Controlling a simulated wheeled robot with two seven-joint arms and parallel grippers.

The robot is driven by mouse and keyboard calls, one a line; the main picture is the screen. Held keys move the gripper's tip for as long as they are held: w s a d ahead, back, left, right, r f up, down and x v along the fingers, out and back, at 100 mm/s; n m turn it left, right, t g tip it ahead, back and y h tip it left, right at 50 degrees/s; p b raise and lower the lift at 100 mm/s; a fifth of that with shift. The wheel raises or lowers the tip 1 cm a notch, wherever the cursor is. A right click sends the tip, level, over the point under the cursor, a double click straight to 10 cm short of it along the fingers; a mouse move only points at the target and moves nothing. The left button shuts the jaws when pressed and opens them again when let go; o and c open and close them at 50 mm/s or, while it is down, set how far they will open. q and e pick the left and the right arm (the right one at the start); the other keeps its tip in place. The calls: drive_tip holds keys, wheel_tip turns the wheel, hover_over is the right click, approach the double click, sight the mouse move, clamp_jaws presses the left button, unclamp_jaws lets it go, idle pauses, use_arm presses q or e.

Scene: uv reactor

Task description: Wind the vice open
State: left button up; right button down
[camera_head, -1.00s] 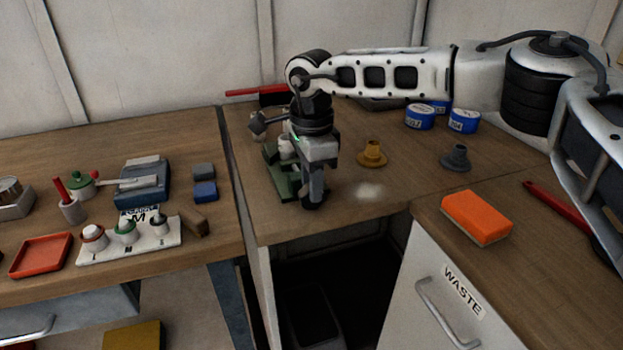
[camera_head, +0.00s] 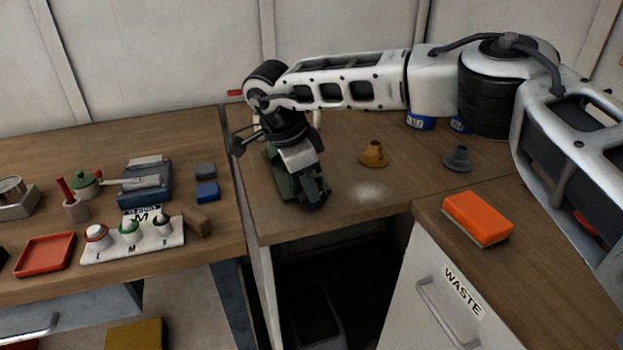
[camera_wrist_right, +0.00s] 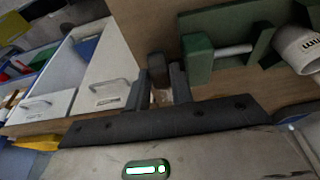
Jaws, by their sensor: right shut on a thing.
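The green vice (camera_head: 281,178) stands near the front left of the back bench, partly hidden behind my right gripper. In the right wrist view its green jaws (camera_wrist_right: 197,58) are spaced apart, with a pale rod between them. My right gripper (camera_head: 315,198) is at the vice's front end, tilted. In the right wrist view the fingers (camera_wrist_right: 160,88) are shut on a small dark handle part (camera_wrist_right: 156,66) beside the vice. Much of the handle is hidden by the fingers. My left gripper is not in view.
A brass flanged piece (camera_head: 374,155) and a grey one (camera_head: 458,159) stand right of the vice. Blue tins (camera_head: 420,122) are behind, partly covered by my arm. An orange sponge (camera_head: 477,219) lies on the right bench. A white cylinder (camera_wrist_right: 298,48) is by the vice.

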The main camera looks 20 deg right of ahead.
drive_tip(key=h, duration=0.2)
drive_tip(key=a+h+b, duration=0.1)
drive_tip(key=h, duration=0.1)
drive_tip(key=shift+a+f+h, duration=0.2)
drive_tip(key=shift+f+h, duration=0.1)
drive_tip(key=shift+f, duration=0.1)
drive_tip(key=shift+a+f+h+b, duration=0.1)
drive_tip(key=shift+h+b, duration=0.2)
drive_tip(key=shift+h, duration=0.3)
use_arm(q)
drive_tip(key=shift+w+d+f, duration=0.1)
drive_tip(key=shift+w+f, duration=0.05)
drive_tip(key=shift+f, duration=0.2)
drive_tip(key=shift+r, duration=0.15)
use_arm(e)
drive_tip(key=c, duration=1.5)
unclamp_jaws()
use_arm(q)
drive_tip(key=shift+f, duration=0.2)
